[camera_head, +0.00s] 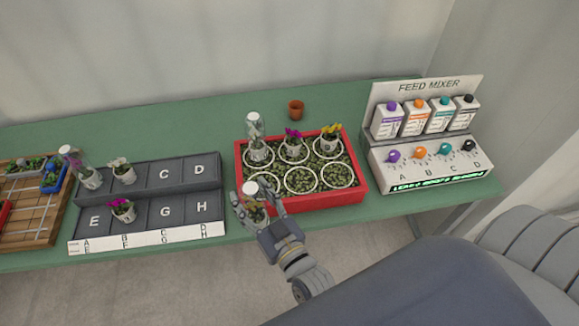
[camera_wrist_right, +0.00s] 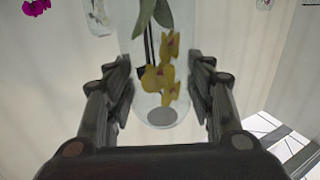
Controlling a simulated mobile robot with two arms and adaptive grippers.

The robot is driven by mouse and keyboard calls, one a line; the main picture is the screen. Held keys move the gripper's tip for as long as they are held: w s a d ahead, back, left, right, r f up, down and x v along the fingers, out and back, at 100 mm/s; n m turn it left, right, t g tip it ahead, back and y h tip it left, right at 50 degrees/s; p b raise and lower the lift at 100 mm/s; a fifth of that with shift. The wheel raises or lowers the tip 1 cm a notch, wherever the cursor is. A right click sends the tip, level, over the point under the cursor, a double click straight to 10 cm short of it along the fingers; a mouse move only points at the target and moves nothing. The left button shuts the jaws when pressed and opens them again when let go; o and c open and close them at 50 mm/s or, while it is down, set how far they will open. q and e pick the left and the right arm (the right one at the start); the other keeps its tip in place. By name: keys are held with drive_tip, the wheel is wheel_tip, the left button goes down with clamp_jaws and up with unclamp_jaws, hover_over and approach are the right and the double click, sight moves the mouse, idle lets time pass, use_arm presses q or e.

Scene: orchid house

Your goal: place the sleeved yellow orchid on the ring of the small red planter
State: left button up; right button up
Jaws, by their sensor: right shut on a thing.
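My right gripper (camera_head: 258,208) is shut on the sleeved yellow orchid (camera_head: 252,198), at the front left corner of the red planter (camera_head: 318,199). In the right wrist view, yellow flowers and green leaves (camera_wrist_right: 163,75) show inside the clear sleeve, between the two fingers of the gripper (camera_wrist_right: 160,100). The planter has two rows of white rings on green filling. The back row holds a sleeved plant (camera_head: 257,140), a magenta orchid (camera_head: 293,143) and a yellow orchid (camera_head: 330,137). The front middle and front right rings are empty; the front left ring is partly hidden by the held orchid. My left gripper is out of view.
A dark lettered tray (camera_head: 165,176) left of the planter holds several potted plants. A wooden board (camera_head: 38,215) with small coloured pieces lies at far left. A feed mixer (camera_head: 425,135) stands right, a small terracotta pot (camera_head: 296,108) behind. The green table (camera_head: 180,117) is clear at the back.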

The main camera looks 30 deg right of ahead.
drive_tip(key=shift+d+r, duration=0.15)
drive_tip(key=shift+d, duration=0.1)
use_arm(q)
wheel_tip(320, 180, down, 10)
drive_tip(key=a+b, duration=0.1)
drive_tip(key=b, duration=0.9)
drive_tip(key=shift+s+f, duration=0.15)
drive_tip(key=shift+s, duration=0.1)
use_arm(e)
drive_tip(key=w+d+f, duration=0.2)
drive_tip(key=w+d, duration=0.1)
drive_tip(key=w, duration=0.4)
drive_tip(key=w+d+f, duration=0.3)
drive_tip(key=w, duration=0.4)
drive_tip(key=shift+d, duration=0.3)
drive_tip(key=shift+f+b, duration=0.2)
drive_tip(key=shift+b, duration=0.15)
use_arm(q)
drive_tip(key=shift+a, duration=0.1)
use_arm(e)
drive_tip(key=o, duration=1.5)
